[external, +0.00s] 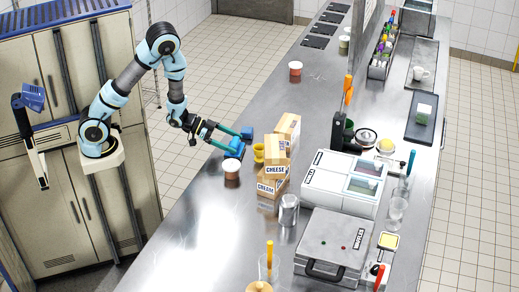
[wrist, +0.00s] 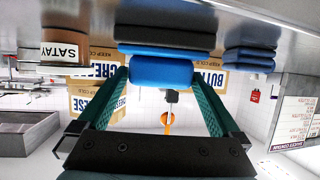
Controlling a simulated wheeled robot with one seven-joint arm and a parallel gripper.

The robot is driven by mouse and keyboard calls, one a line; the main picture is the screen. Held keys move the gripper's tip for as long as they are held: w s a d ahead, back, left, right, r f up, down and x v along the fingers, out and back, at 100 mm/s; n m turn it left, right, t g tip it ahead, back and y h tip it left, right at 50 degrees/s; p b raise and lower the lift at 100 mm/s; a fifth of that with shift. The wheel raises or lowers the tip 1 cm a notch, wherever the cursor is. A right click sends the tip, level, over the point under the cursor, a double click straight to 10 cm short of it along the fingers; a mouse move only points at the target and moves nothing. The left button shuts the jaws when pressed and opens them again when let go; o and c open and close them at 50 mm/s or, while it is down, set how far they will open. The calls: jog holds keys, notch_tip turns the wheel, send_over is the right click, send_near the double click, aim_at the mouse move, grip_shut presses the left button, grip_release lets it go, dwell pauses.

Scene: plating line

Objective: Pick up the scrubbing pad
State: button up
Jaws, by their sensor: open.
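A blue scrubbing pad (wrist: 162,72) with a dark layer lies on the steel counter, between the fingertips of my gripper (wrist: 161,82) in the wrist view, which is upside down. The fingers are open, one on each side of the pad; I cannot tell whether they touch it. In the external view the pad (external: 235,148) is at the end of my green fingers, left of the cartons. A second, similar blue pad (wrist: 250,58) lies beside it and also shows in the external view (external: 247,132).
A satay tub (wrist: 64,46) stands close to the pad. The counter's far left stretch is mostly clear.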

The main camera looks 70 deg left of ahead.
aim_at(238, 143)
jog(key=shift+p+x, duration=0.75)
jog(key=shift+x, duration=1.35)
jog(key=shift+r, duration=0.1)
jog(key=c, duration=1.1)
jog(key=shift+r, duration=0.15)
